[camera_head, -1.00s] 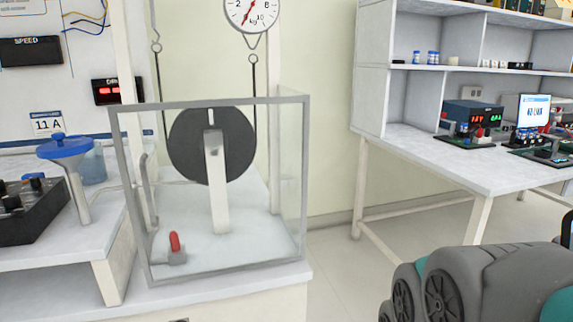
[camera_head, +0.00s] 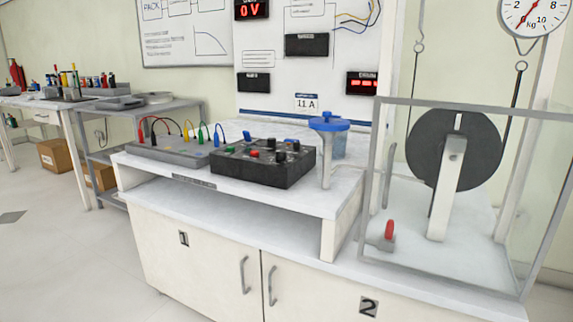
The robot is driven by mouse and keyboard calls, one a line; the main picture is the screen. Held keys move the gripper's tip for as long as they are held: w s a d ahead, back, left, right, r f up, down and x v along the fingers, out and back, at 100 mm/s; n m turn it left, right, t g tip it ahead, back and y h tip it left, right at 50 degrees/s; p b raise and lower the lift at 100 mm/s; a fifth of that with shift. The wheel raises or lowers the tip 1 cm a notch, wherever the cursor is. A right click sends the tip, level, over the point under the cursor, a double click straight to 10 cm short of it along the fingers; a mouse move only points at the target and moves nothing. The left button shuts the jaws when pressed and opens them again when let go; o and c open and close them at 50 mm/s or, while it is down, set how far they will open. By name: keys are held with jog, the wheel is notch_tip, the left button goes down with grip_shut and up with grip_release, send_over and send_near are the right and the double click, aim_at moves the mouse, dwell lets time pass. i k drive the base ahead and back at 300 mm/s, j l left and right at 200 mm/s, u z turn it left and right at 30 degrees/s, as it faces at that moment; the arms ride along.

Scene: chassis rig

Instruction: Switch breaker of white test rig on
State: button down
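A white test rig stands as a bench with a white cabinet (camera_head: 210,245) below and a white back panel (camera_head: 270,55) behind. A black control box (camera_head: 263,163) with coloured knobs sits on its raised shelf. A red-handled lever (camera_head: 389,230) stands upright on a small grey base inside the clear case (camera_head: 375,170), beside a dark disc (camera_head: 458,150) on a white post. I cannot tell which part is the breaker. The panel has a red display (camera_head: 251,9) reading 0 V and a label (camera_head: 306,102) reading 11 A. My gripper is not in view.
A blue-topped stand (camera_head: 328,125) is right of the black box. A grey board with coloured leads (camera_head: 175,148) is on its left. A dial gauge (camera_head: 533,16) hangs at upper right. A grey side table (camera_head: 165,108) stands at left. Floor (camera_head: 60,255) at front left is clear.

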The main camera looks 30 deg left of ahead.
aim_at(246, 135)
jog(key=u, duration=1.35)
